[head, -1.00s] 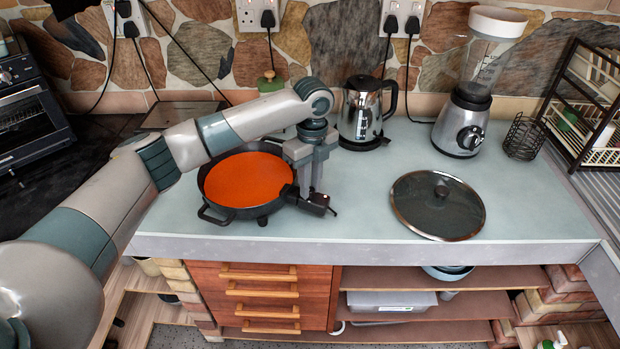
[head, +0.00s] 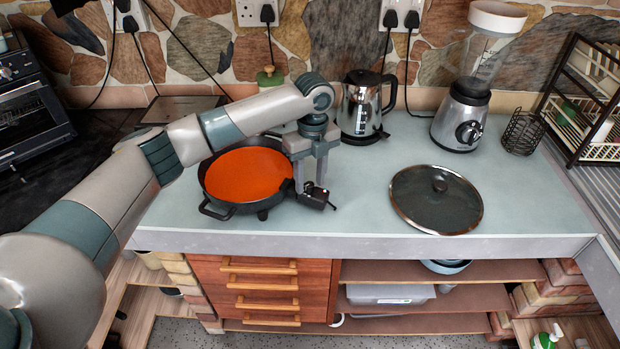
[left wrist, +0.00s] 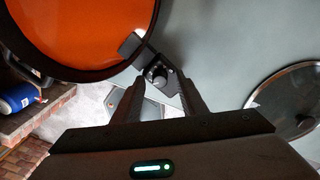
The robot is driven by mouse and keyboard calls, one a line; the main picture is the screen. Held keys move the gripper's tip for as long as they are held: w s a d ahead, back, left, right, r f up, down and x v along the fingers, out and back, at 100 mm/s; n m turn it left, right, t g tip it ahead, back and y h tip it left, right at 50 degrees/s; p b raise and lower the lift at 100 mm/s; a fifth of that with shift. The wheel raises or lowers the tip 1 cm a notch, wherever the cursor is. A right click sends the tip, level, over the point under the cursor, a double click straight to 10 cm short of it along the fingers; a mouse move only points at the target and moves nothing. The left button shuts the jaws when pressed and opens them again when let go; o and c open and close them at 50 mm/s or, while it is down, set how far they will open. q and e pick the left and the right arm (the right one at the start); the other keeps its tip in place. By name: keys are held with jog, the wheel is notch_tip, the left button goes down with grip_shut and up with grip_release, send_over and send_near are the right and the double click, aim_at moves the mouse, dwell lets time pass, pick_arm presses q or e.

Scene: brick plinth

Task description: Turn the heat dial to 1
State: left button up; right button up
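The heat dial (left wrist: 158,76) is a small dark round knob with a pale top, on a black control box (head: 318,201) plugged into the right side of the electric pan. The pan (head: 209,210) is black and filled with orange-red contents. My left gripper (head: 315,190) points down over the control box. In the left wrist view its two fingers (left wrist: 163,92) are apart, with the dial showing between and just beyond their tips. No contact with the dial is visible. The dial's marks are too small to read, and the fingers hide it in the head view. My right gripper is not in view.
A glass lid (head: 437,200) lies on the counter to the right. A kettle (head: 361,105) and a blender (head: 461,118) stand at the back, with a wire holder (head: 522,132) and a dish rack (head: 590,110) at far right. The counter between gripper and lid is clear.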

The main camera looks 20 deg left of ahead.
pick_arm(q)
jog(key=shift+r, duration=0.45)
notch_tip(320, 180, up, 16)
jog(key=b, duration=0.4)
jog(key=shift+w+d+r, duration=0.15)
jog(key=shift+w+r, duration=0.1)
jog(key=shift+w, duration=0.1)
